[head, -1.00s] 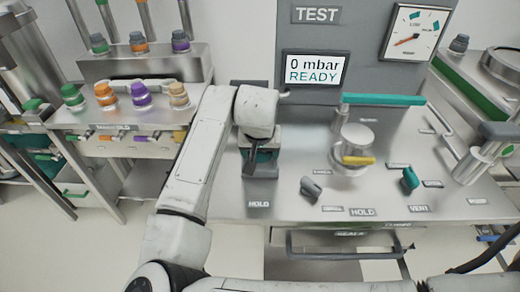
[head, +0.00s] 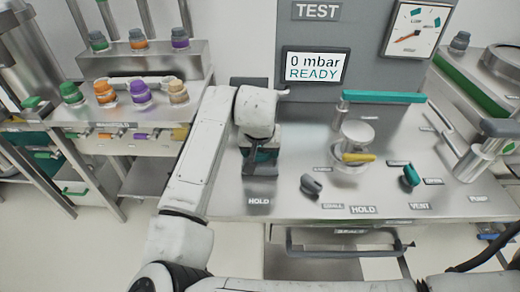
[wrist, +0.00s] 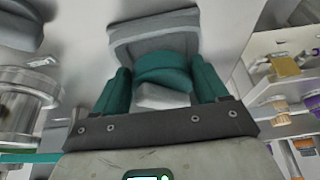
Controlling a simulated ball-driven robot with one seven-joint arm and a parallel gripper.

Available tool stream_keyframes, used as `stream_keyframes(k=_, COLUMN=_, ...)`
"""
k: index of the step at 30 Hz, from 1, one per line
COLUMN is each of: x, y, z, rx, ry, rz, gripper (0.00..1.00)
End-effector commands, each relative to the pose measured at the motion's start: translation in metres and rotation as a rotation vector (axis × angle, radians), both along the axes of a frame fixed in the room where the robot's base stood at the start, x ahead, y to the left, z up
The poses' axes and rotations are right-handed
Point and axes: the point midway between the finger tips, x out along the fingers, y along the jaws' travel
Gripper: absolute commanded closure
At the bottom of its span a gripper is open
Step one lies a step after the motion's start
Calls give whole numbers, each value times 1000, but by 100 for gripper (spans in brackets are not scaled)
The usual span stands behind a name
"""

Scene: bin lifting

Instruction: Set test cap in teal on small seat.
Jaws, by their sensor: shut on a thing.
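The teal test cap (wrist: 163,72) sits between the two teal fingers of my gripper (wrist: 160,82) in the wrist view. The fingers are shut on it from both sides. A grey block (wrist: 150,24), seemingly the small seat, lies directly behind the cap in that view. In the head view my gripper (head: 259,155) points down over this grey block (head: 258,190), beside the HOLD label on the left of the steel bench. The cap is mostly hidden there by my gripper. I cannot tell whether it touches the seat.
A metal cylinder with a yellow lever (head: 357,158) and a teal bar (head: 383,97) stands to the right. A dark knob (head: 311,186) and a teal knob (head: 411,176) are near the front. Several coloured caps (head: 140,93) stand on the left rack. The display (head: 316,67) reads 0 mbar READY.

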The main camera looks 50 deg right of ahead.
Motion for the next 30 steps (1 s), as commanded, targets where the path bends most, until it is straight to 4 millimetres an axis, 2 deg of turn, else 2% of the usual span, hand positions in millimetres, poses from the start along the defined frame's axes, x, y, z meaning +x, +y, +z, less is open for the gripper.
stream_keyframes(k=30, x=-1, y=1, z=-25, rx=8, ry=5, rz=4, gripper=59)
